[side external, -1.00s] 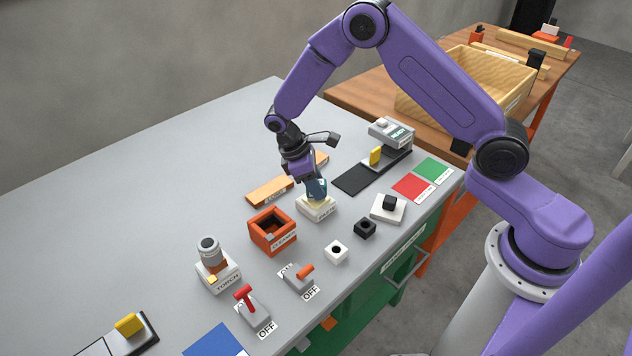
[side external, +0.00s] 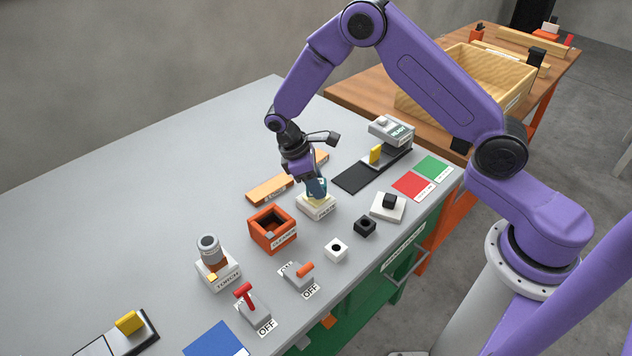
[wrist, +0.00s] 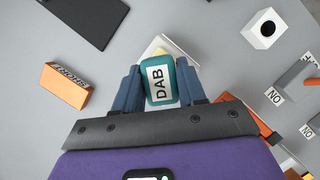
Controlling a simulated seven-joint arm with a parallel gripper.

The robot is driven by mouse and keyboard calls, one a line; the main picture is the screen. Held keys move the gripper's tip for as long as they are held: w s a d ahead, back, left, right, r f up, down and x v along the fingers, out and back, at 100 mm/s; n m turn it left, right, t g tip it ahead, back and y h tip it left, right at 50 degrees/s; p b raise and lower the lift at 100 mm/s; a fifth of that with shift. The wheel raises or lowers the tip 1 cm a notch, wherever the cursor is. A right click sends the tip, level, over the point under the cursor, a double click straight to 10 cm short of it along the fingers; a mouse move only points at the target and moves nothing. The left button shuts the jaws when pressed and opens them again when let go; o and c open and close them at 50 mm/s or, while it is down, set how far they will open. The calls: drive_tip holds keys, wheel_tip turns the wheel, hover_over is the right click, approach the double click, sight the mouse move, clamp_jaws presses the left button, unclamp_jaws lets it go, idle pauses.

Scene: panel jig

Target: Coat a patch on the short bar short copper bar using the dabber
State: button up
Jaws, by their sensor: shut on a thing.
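My gripper (side external: 314,182) is shut on the teal dabber, which shows its DAB label in the wrist view (wrist: 160,82). The dabber (side external: 317,188) is upright over a white labelled block (side external: 318,211), with a pale yellow part at its lower end. I cannot tell whether it touches the block. The short copper bar (wrist: 66,87), marked SHORT, lies flat on the table, left of the gripper in the wrist view. In the side view the short bar (side external: 322,160) is behind the gripper and partly hidden. A second copper-coloured bar (side external: 268,192) lies left of the gripper there.
A black mat (side external: 358,179) lies behind. The left table area is clear.

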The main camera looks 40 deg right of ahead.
drive_tip(key=shift+f, duration=0.1)
drive_tip(key=shift+r, duration=3.55)
